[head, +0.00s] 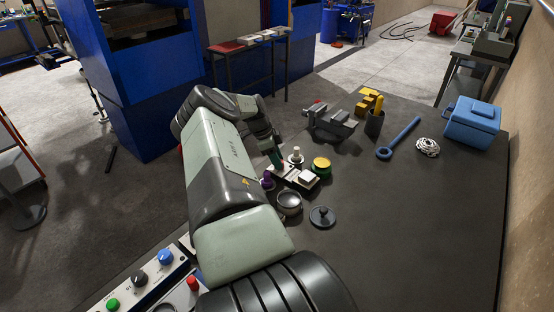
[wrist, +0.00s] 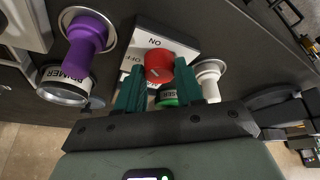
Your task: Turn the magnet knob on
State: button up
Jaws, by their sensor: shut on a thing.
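The red knob (wrist: 158,62) sits on a white plate (wrist: 181,48) with ON and OFF lettering, upside down in the wrist view. No magnet label can be read. My gripper (wrist: 160,80) has its two green fingers on either side of the red knob and is shut on it. The knob's exact turn is hard to read. In the head view my gripper (head: 276,161) reaches down at the block on the table; the arm and fingers hide the red knob there.
A purple-handled stamp (wrist: 88,40) and a white-handled piece (wrist: 208,77) stand close to the fingers. On the table are a yellow-green tin (head: 321,165), a round pot (head: 289,202), a dark lid (head: 322,217) and a vise (head: 330,124).

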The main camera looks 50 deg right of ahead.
jog(key=m+y, duration=0.1)
jog(key=m, duration=0.3)
jog(key=shift+d+m+g+y, duration=0.15)
jog(key=shift+m+g+y, duration=0.15)
jog(key=shift+m+y, duration=0.1)
dwell(0.4)
jog(key=o, duration=1)
jog(key=shift+o, duration=0.2)
jog(key=v, duration=0.7)
jog(key=shift+r, duration=0.25)
jog(key=shift+w, duration=0.15)
